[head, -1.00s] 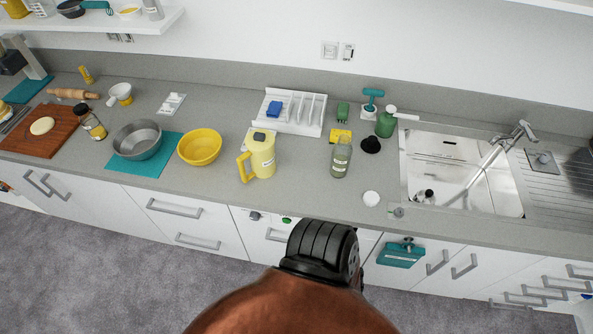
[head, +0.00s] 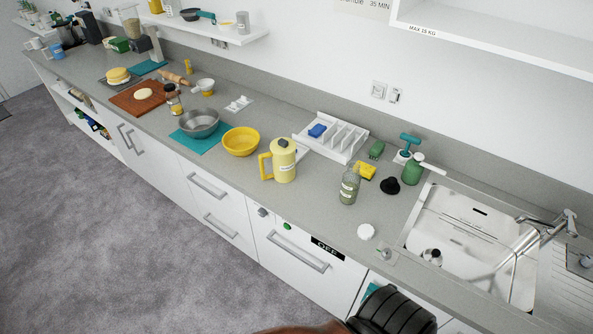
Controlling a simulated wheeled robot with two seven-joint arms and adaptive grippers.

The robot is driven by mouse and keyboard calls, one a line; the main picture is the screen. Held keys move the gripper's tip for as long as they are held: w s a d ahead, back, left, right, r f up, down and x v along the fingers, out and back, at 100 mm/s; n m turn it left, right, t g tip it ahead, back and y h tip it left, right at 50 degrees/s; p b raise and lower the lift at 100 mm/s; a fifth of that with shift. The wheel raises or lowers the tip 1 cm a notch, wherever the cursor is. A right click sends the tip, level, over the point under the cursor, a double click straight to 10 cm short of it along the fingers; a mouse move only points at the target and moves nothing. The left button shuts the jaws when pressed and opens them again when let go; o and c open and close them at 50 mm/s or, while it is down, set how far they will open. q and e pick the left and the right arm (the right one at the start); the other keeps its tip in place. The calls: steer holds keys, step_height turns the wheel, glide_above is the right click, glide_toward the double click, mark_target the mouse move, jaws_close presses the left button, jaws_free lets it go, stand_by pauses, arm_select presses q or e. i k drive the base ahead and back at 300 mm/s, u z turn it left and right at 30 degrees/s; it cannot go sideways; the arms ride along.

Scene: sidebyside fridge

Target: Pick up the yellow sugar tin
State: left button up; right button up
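A yellow container (head: 155,6) stands at the left end of the upper left wall shelf, cut off by the top edge of the head view. It could be the sugar tin, but I cannot read a label on it. A pale yellow jug (head: 284,161) with a handle and dark lid stands upright on the counter; it looks like a pitcher, not a tin. Neither of my grippers is in view. Only a black and copper part of my own body shows at the bottom right.
The grey counter (head: 330,225) holds a yellow bowl (head: 240,141), a metal bowl (head: 199,123), a cutting board (head: 141,97), a glass bottle (head: 349,185) and a white rack (head: 333,138). The sink (head: 470,240) is at right. The grey floor (head: 110,240) at left is clear.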

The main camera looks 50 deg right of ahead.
mark_target(284, 167)
steer(key=z, duration=1.75)
